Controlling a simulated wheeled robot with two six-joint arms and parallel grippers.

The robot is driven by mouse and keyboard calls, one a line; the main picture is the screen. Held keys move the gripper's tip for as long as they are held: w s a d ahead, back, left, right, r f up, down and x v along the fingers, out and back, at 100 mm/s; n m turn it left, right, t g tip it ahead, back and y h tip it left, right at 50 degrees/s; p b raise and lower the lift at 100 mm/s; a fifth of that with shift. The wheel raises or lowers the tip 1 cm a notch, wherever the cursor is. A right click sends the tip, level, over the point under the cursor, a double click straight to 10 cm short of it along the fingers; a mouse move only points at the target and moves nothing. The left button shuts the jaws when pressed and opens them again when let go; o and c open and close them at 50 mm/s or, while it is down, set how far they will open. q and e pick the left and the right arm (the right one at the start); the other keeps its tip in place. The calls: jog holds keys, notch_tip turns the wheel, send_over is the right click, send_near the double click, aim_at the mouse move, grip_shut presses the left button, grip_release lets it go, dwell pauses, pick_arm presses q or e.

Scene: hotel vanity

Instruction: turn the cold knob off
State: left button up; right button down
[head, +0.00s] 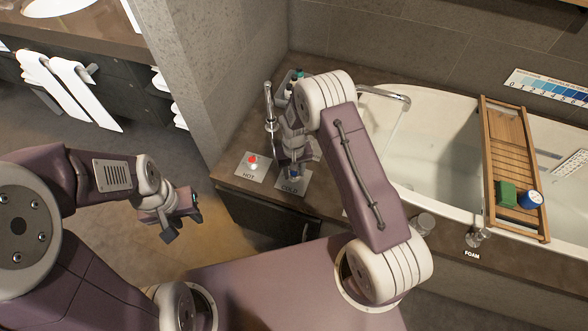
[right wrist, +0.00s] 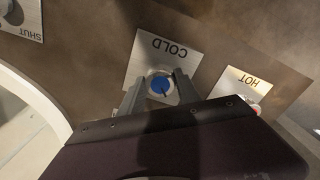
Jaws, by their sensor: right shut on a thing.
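The cold knob, with a blue cap and a dark pointer line, shows in the right wrist view (right wrist: 160,85) on its light plate marked COLD (right wrist: 174,47). My right gripper (right wrist: 160,92) is around the knob, one finger on each side, and is shut on it. In the head view, my right gripper (head: 293,168) comes down over the COLD plate (head: 291,187) and mostly hides the knob. My left gripper (head: 182,224) hangs open and empty over the floor, left of the counter and apart from it.
The hot knob (head: 252,161), red-capped, stands on the HOT plate close left of my right gripper. A tall metal fitting (head: 270,105) and bottles (head: 295,80) stand behind. The bathtub (head: 430,140) with a wooden tray (head: 515,175) is at right. A SHUT plate (right wrist: 22,18) is nearby.

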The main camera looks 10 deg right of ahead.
jog(key=m+p, duration=0.1)
jog(key=m, duration=0.3)
jog(key=shift+r, duration=0.1)
jog(key=shift+w+m+p, duration=0.1)
jog(key=shift+m+p, duration=0.4)
jog(key=shift+m, duration=1.7)
jog(key=c, duration=0.9)
grip_release()
jog(key=shift+o, duration=0.2)
notch_tip(320, 180, up, 9)
jog(key=shift+f+p, duration=0.1)
jog(key=shift+p, duration=0.6)
